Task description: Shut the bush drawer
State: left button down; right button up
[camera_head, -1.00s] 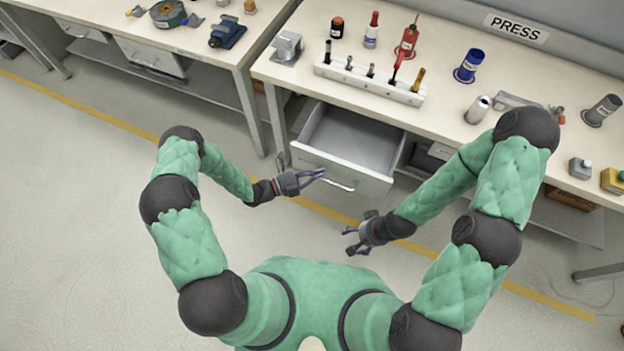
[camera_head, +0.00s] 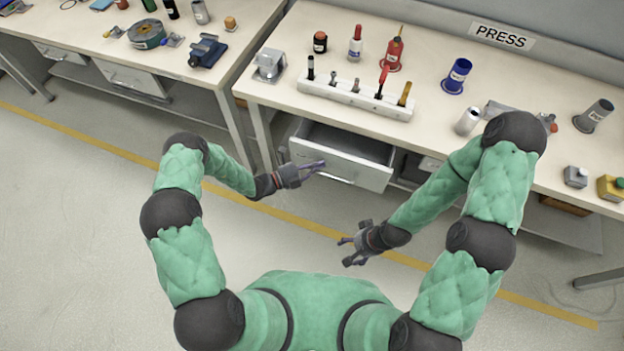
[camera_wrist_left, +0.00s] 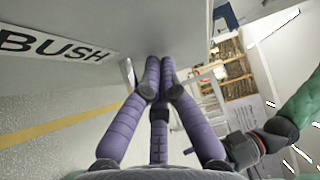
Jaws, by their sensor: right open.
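The bush drawer (camera_head: 367,174) hangs partly open under the middle bench, with a strip of its empty inside showing in the head view. In the left wrist view its pale front (camera_wrist_left: 110,22) carries a BUSH label (camera_wrist_left: 52,46), and its bar handle (camera_wrist_left: 128,74) shows beside my fingers. My left gripper (camera_head: 320,165) is at the drawer front near the handle; in the left wrist view its purple fingers (camera_wrist_left: 160,66) are together at the tips, against or very near the front. I cannot tell if they touch. My right gripper (camera_head: 347,250) is open and empty, low in front of the drawer.
The bench top (camera_head: 270,97) above holds a white tool rack (camera_head: 355,97), several bottles and a blue container (camera_head: 456,76). A second bench (camera_head: 100,45) stands at the left. The floor (camera_head: 80,220) in front is clear, with a yellow line.

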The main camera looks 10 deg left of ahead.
pick_arm(q)
jog(key=w+d+b, duration=0.1)
jog(key=w, duration=0.2)
jog(key=w+b, duration=0.2)
jog(key=w, duration=0.1)
jog(key=w+d+b, duration=0.1)
jog(key=w, duration=0.2)
jog(key=shift+w+d, duration=0.35)
jog(key=shift+w, duration=0.05)
jog(key=shift+w+b, duration=0.4)
jog(key=shift+r, duration=0.1)
pick_arm(e)
jog(key=f, duration=0.5)
jog(key=shift+s+a+f, duration=0.1)
jog(key=shift+s+f, duration=0.15)
